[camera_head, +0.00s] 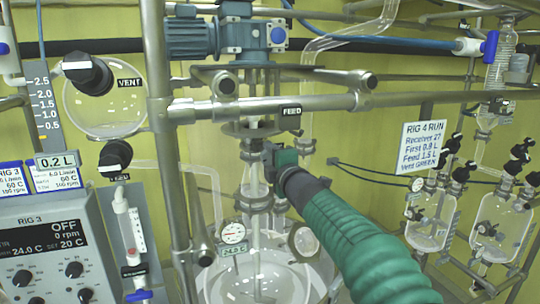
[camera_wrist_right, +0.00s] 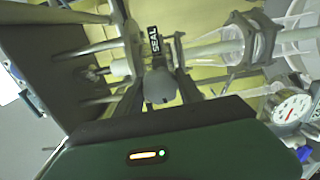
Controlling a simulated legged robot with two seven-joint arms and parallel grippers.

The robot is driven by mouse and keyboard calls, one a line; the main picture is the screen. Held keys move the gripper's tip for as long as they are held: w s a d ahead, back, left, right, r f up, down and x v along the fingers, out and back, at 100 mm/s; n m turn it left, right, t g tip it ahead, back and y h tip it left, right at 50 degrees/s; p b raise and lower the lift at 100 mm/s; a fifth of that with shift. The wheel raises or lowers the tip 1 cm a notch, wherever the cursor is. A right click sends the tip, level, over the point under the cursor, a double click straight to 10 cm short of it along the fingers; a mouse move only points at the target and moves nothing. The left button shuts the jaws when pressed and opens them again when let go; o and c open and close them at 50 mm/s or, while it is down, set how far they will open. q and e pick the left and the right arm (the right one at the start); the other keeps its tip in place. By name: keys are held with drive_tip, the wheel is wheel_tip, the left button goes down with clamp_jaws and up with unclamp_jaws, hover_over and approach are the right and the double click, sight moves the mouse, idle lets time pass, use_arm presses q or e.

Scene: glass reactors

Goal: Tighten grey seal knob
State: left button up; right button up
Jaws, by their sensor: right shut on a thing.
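The grey seal knob (camera_wrist_right: 159,88) is a rounded grey piece in the middle of the right wrist view, just below a black SEAL label (camera_wrist_right: 154,40). My right gripper (camera_wrist_right: 158,76) has its dark fingers on both sides of the knob and is shut on it. In the head view my green right arm comes in from the lower right, and the right gripper (camera_head: 271,156) is at the stirrer shaft below the FEED label. The knob is hidden there behind the gripper. My left gripper is not in view.
Steel rails (camera_head: 270,104) cross in front, above my right gripper. A glass vessel (camera_head: 260,278) and a dial gauge (camera_head: 233,232) are just below it. The RIG 3 control box (camera_head: 50,245) stands at left. More glass receivers (camera_head: 430,219) hang at right.

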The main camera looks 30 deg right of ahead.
drive_tip(key=m, duration=0.2)
drive_tip(key=m+p, duration=0.2)
drive_tip(key=m, duration=0.1)
drive_tip(key=shift+f+m, duration=0.3)
drive_tip(key=m+p, duration=0.1)
drive_tip(key=m, duration=0.3)
drive_tip(key=shift+p, duration=0.35)
drive_tip(key=m+p, duration=0.1)
drive_tip(key=m, duration=0.4)
drive_tip(key=shift+p, duration=0.35)
drive_tip(key=m+p, duration=0.1)
drive_tip(key=m, duration=0.3)
drive_tip(key=shift+a+m+p, duration=0.1)
drive_tip(key=shift+m+p, duration=0.2)
drive_tip(key=shift+p, duration=0.05)
drive_tip(key=m+p, duration=0.1)
drive_tip(key=m, duration=0.3)
drive_tip(key=m+p, duration=0.1)
drive_tip(key=m, duration=0.4)
drive_tip(key=shift+p, duration=0.4)
drive_tip(key=m+p, duration=0.1)
drive_tip(key=m, duration=0.3)
drive_tip(key=shift+m, duration=0.3)
drive_tip(key=shift+m+p, duration=0.75)
drive_tip(key=shift+m, duration=1.35)
drive_tip(key=shift+f, duration=0.1)
